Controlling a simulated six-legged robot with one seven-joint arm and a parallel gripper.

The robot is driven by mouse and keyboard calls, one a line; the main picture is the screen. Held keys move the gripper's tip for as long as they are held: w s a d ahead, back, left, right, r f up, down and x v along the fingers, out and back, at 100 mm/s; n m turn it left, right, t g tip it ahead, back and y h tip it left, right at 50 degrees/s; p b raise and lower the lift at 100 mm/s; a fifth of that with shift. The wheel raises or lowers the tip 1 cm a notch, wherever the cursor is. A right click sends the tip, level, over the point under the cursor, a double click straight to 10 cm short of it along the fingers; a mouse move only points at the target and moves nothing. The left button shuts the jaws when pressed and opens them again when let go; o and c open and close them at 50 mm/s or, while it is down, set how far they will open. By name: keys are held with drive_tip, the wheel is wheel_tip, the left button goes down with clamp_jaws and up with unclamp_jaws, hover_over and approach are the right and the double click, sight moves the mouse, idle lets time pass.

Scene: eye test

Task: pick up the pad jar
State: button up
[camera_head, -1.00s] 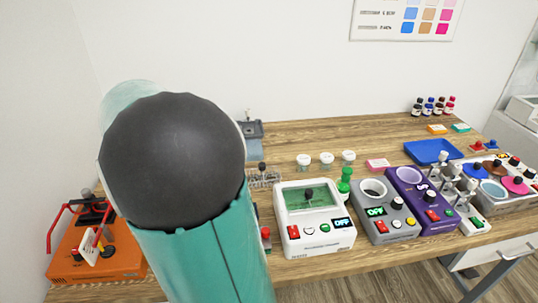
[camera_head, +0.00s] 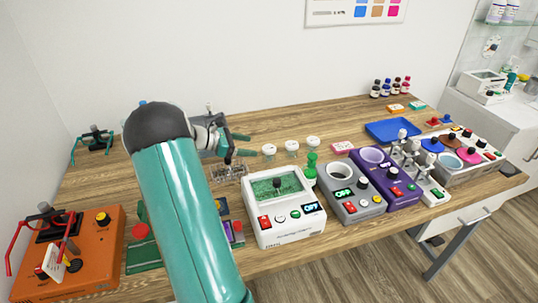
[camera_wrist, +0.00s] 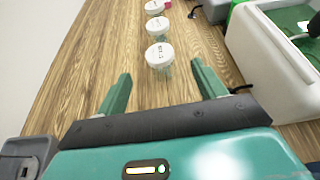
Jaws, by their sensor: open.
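Three small clear jars with white lids stand in a row on the bench: a left jar (camera_head: 269,149), a middle jar (camera_head: 291,147) and a right jar (camera_head: 312,142). The lid print is too small to read, so I cannot tell which is the pad jar. My gripper (camera_head: 246,145) is open and empty, just left of the left jar. In the wrist view, the nearest jar (camera_wrist: 159,56) lies ahead, in line with the gap between my green fingertips (camera_wrist: 161,69). The other two jars (camera_wrist: 158,25) stand farther along the row.
A white device with a green window (camera_head: 278,205) stands in front of the jars, with a green stamp-like piece (camera_head: 311,168) beside it. A pink box (camera_head: 343,147) and blue tray (camera_head: 393,132) lie to the right. Bench behind the jars is clear.

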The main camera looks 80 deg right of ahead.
sight(267, 148)
drive_tip(key=x, duration=0.7)
drive_tip(key=shift+s+d+f, duration=0.15)
drive_tip(key=shift+d, duration=0.05)
drive_tip(key=c, duration=1.1)
